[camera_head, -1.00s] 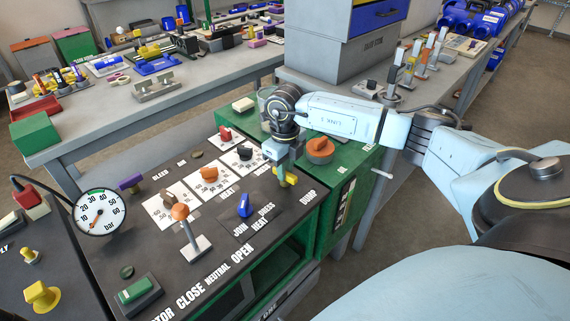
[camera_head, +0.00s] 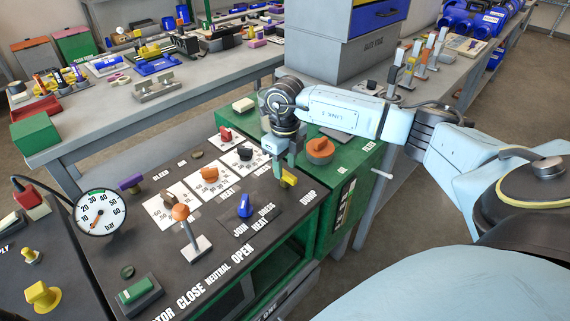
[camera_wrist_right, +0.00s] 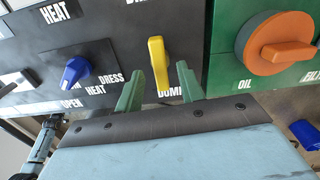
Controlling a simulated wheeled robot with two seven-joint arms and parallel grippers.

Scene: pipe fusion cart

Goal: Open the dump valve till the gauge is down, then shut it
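The dump valve's yellow handle (camera_head: 289,179) is beside the DUMP label at the right front of the black panel. In the right wrist view the handle (camera_wrist_right: 157,62) points nearly straight down the picture. My right gripper (camera_head: 282,168) is at the handle. In the right wrist view its green fingers (camera_wrist_right: 160,72) are open, one on each side of the handle's lower end, with gaps visible. The round pressure gauge (camera_head: 100,213) stands at the panel's left, marked in bar; its needle is too small to read exactly. My left gripper is out of view.
A blue knob (camera_head: 245,206) and an orange-topped lever (camera_head: 182,214) are left of the handle. An orange rotary knob (camera_head: 320,150) sits on the green section to its right. A green button box (camera_head: 138,294) is at the front left.

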